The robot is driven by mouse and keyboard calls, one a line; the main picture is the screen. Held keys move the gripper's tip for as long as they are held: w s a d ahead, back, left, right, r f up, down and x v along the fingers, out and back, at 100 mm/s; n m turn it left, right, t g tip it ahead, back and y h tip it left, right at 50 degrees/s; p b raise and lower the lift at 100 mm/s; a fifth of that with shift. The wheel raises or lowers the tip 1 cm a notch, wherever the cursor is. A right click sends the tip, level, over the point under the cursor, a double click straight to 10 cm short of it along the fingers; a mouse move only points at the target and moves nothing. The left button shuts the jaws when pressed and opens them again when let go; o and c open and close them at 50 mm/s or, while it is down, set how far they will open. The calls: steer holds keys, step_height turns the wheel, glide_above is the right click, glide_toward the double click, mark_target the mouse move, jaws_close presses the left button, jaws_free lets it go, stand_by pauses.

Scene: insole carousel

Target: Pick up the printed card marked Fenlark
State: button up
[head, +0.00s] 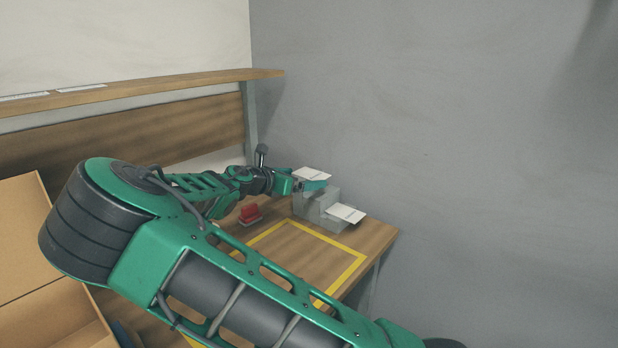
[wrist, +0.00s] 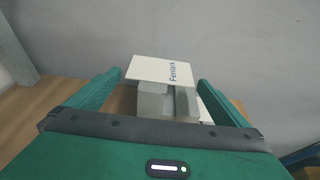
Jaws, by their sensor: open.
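The white card marked Fenlark (wrist: 155,69) lies on top of a grey block-like stand (wrist: 168,104) in the wrist view, its text running sideways. In the head view the card (head: 311,174) shows at the upper part of the grey stand (head: 318,203). My gripper (wrist: 161,78) is open, its two green fingers to the left and right of the card, with nothing held. In the head view my gripper (head: 312,186) is at the stand, close to the card. Whether the fingers touch the card cannot be told.
A second white card (head: 346,213) rests lower on the stand's right side. A red object (head: 250,214) sits left of the stand. A yellow-outlined area (head: 300,250) on the wooden table looks clear where visible. A cardboard box (head: 25,240) is at the left; a wooden shelf (head: 180,80) is behind.

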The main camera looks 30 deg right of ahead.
mark_target(309, 174)
steer(key=x, duration=0.4)
steer(key=shift+d+r, duration=0.2)
steer(key=shift+r, duration=0.15)
steer(key=shift+w+d+f, duration=0.15)
steer(key=shift+w+d, duration=0.1)
steer(key=shift+d, duration=0.15)
steer(key=c, duration=0.9)
